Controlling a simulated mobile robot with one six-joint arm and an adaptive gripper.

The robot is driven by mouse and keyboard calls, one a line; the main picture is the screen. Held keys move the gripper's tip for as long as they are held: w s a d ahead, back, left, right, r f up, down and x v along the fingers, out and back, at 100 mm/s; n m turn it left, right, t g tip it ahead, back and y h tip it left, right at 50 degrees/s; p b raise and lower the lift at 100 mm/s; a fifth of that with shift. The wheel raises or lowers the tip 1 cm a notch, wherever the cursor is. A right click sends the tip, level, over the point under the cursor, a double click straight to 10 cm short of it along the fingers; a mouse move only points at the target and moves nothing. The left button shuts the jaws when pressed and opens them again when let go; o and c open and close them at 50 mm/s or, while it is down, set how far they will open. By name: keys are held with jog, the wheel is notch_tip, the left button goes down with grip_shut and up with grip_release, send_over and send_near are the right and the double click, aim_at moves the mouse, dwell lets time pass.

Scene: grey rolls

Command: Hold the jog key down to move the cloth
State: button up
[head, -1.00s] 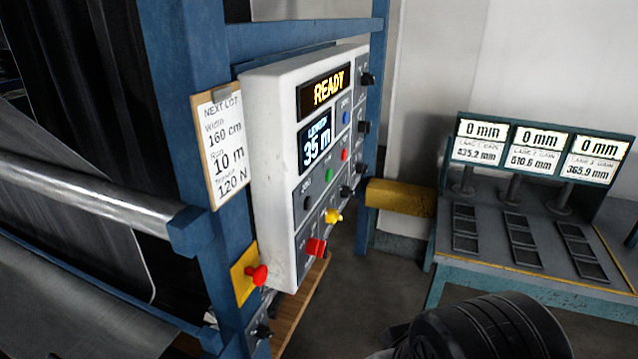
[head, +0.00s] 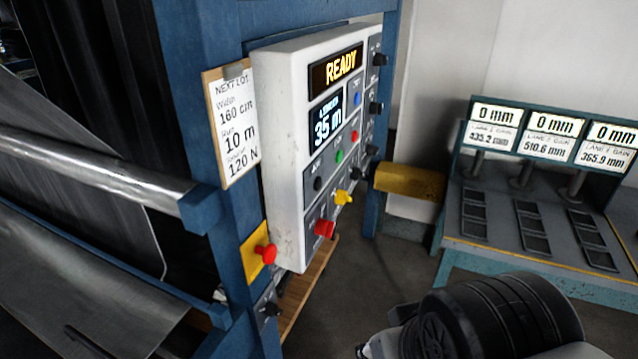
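A white control panel (head: 283,150) is fixed to the blue machine frame. Its upper display (head: 341,68) reads READY and the one below (head: 327,120) reads 35 m. The panel face is seen at a slant. It carries a blue key (head: 357,98), a small red key (head: 354,135), a green key (head: 339,156), a black key (head: 318,184), a yellow control (head: 344,198) and a larger red one (head: 325,229). Their labels are too small to read, so I cannot tell which is the jog key. Grey cloth (head: 60,285) hangs at the left.
A red mushroom button on a yellow plate (head: 251,262) sits on the blue post (head: 225,220). A clipboard (head: 232,125) lists 160 cm, 10 m and 120 N. A metal roller (head: 90,170) crosses the left. A bench with three gauges (head: 540,262) stands right. Floor shows between.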

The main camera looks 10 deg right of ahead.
grip_shut()
dwell(1.4)
